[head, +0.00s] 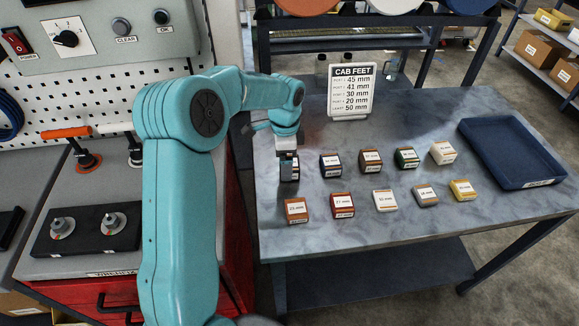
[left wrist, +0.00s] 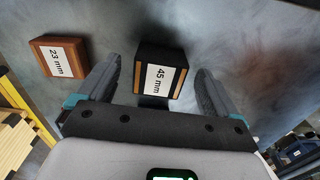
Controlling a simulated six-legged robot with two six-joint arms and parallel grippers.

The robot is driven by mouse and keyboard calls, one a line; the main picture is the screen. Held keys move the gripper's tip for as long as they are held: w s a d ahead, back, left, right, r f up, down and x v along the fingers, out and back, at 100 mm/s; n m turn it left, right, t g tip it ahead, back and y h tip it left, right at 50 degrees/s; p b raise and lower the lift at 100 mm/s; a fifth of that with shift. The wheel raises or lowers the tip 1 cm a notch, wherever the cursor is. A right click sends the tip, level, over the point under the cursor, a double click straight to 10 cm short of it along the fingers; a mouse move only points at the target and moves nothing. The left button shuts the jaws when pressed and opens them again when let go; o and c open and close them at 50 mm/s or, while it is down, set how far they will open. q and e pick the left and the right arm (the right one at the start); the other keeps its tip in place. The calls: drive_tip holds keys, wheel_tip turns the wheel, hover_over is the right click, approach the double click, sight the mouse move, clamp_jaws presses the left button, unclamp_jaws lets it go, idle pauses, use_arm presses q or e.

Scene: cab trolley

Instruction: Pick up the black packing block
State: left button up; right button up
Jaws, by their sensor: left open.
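The black packing block (left wrist: 160,58) has a white label reading 45 mm and tan strips, and it sits on the grey table in the left wrist view. My left gripper (left wrist: 158,70) is open, with one finger to each side of the block and visible gaps between. In the head view my left gripper (head: 288,158) points down over the block (head: 289,176), at the left end of the back row of blocks, and partly hides it. My right gripper is in neither view.
A navy block (head: 330,165) stands close to the right of the gripper. A brown 23 mm block (head: 297,211) is in front. Several other blocks fill two rows. A CAB FEET sign (head: 351,90) stands behind; a blue tray (head: 508,150) is at right.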

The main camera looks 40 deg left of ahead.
use_arm(q)
drive_tip(key=shift+f, duration=0.95)
drive_tip(key=c, duration=1.1)
